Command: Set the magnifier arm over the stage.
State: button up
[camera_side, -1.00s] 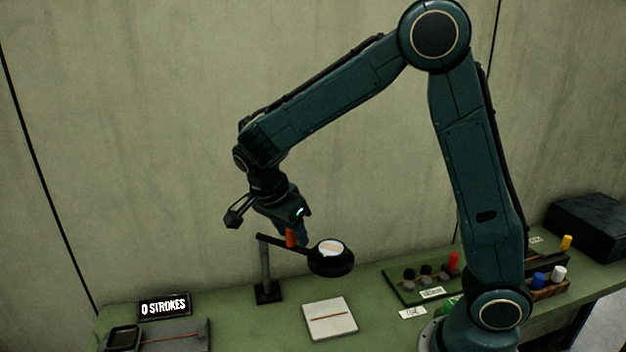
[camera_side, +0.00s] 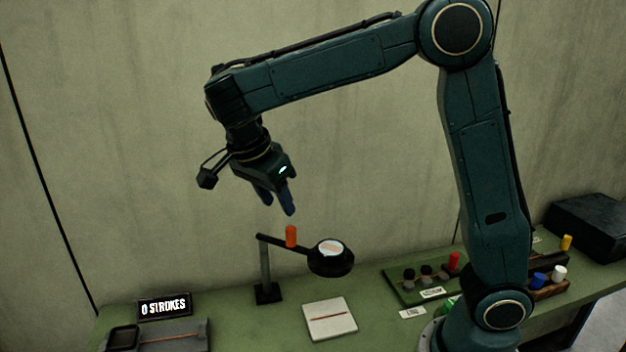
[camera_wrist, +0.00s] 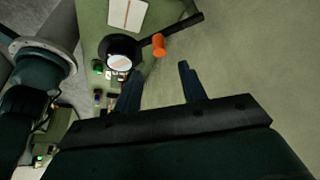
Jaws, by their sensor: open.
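The magnifier arm (camera_side: 282,243) is a dark bar on an upright post (camera_side: 265,270), with a round black-rimmed lens (camera_side: 331,257) at its right end and an orange knob (camera_side: 291,236) standing on the bar. In the side view the lens appears above and behind the pale square stage (camera_side: 330,318), which bears a thin brown line. My gripper (camera_side: 276,205) is open and empty, above and slightly left of the knob, clear of it. In the wrist view the orange knob (camera_wrist: 159,46), lens (camera_wrist: 119,62) and stage (camera_wrist: 127,13) lie beyond my open fingers (camera_wrist: 160,78).
A sign reading "0 STROKES" (camera_side: 165,306) and a grey tray (camera_side: 180,335) are at the left. A green rack (camera_side: 400,288) with dark knobs and a red peg (camera_side: 454,261) is at the right, near blue, white and yellow pegs. A black box (camera_side: 590,227) sits far right.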

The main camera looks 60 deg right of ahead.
jog(key=shift+v, duration=2.05)
jog(key=s+d+r+n+t+y, duration=0.1)
jog(key=s+d+r+n+t, duration=0.2)
jog(key=s+d+n, duration=0.55)
jog(key=s+a+f+n+t+y, duration=0.1)
jog(key=s+a+f+n, duration=0.1)
jog(key=s+n, duration=0.3)
jog(key=s+a+f+n+t+y, duration=0.2)
jog(key=s+a+f+n, duration=0.1)
jog(key=s+n, duration=0.3)
jog(key=shift+s+a+y, duration=0.2)
jog(key=shift+s+y, duration=0.1)
